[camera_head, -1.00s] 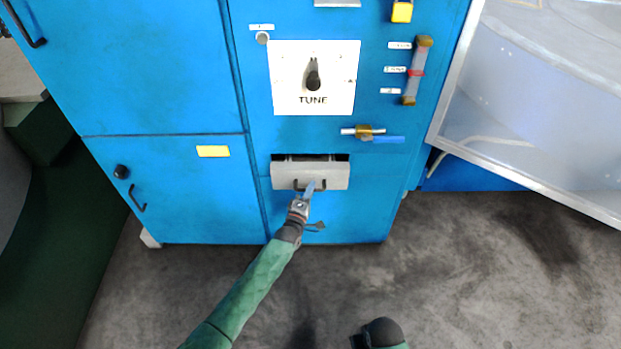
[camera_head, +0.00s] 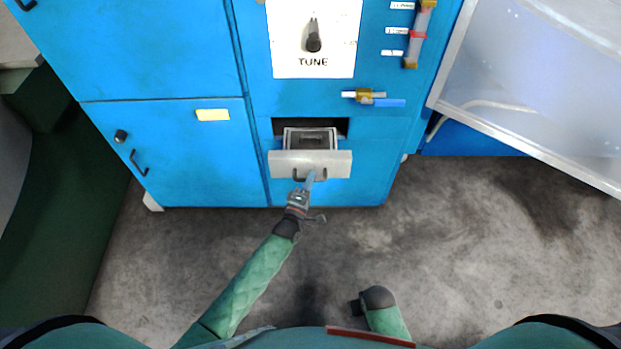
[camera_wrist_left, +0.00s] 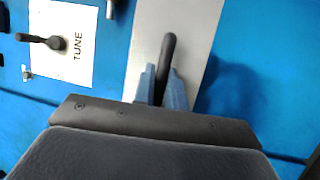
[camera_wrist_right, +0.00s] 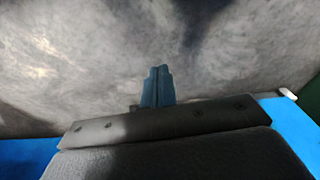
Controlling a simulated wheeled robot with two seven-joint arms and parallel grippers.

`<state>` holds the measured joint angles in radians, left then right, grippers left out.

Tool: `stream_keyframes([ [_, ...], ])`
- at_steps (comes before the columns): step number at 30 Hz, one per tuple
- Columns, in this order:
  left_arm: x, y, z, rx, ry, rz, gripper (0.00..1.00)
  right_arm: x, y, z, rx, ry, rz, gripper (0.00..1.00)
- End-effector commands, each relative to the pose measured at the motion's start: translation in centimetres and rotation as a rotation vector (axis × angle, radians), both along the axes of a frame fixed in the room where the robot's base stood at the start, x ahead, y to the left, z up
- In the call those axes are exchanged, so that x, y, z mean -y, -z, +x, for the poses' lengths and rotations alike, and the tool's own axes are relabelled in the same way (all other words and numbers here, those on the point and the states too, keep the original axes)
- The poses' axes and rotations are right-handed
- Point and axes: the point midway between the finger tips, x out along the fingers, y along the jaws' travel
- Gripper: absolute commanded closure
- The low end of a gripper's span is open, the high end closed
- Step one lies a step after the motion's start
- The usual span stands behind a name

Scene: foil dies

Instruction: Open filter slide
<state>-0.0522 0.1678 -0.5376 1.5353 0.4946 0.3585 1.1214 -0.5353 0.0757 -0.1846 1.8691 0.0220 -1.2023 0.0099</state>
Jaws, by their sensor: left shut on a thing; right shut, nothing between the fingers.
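The filter slide (camera_head: 284,163) is a grey-fronted drawer low on the blue cabinet, pulled part way out of its dark slot. A frame with a dark inset shows behind its front. My left gripper (camera_head: 311,180) is shut on the dark bar handle of the slide. In the left wrist view the blue fingers (camera_wrist_left: 163,85) sit on both sides of the handle (camera_wrist_left: 167,52), in front of the pale slide front (camera_wrist_left: 150,25). My right gripper (camera_wrist_right: 157,85) is shut and empty, with grey floor beyond it in the right wrist view.
The blue cabinet (camera_head: 170,60) has a white TUNE panel (camera_head: 290,55) with a dark knob above the slide. A framed clear panel (camera_head: 530,90) stands open at the right. The floor (camera_head: 450,240) in front is clear.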

Motion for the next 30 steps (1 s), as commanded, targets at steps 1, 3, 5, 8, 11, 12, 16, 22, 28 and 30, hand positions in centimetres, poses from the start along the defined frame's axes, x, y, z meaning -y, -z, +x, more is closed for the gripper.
stream_keyframes([
  [1, 0.0, 0.1, 0.0, -0.001, 0.0, 0.0, 1.0, 0.0, 0.0, 0.0, 0.0, 0.0, 0.0, 1.0],
  [3, 0.0, 0.1, 0.0, -0.002, 0.0, 0.001, 0.83, 0.0, 0.0, 0.0, 0.0, 0.0, 0.0, 1.0],
  [5, 0.0, 0.1, 0.0, -0.001, 0.0, 0.0, 0.72, 0.0, 0.0, 0.0, 0.0, 0.0, 0.0, 1.0],
  [8, 0.0, 0.1, 0.0, -0.001, 0.0, 0.0, 0.66, 0.0, 0.0, 0.0, 0.001, 0.0, 0.0, 1.0],
  [11, 0.0, 0.1, 0.0, -0.001, 0.0, 0.0, 0.66, 0.0, 0.0, 0.0, 0.001, 0.0, 0.0, 1.0],
  [12, 0.0, 0.1, 0.0, -0.001, 0.0, 0.0, 0.66, 0.0, 0.0, 0.0, 0.001, 0.0, 0.0, 1.0],
  [16, -0.1, 0.1, -0.2, -0.001, 0.0, 0.0, 0.66, 0.0, 0.1, 0.0, 0.0, 0.0, 0.0, 1.0],
  [22, -0.8, 0.7, -1.8, -0.002, 0.0, 0.0, 0.66, -0.1, -2.3, 0.3, 0.004, -0.002, 0.001, 1.0],
  [28, -1.8, 1.2, -4.4, -0.002, 0.0, 0.001, 0.66, -0.5, -5.8, 0.9, 0.007, -0.001, 0.008, 1.0],
  [30, -2.2, 1.3, -5.1, -0.002, 0.0, 0.001, 0.66, -0.5, -6.9, 0.9, 0.006, -0.002, 0.01, 1.0],
])
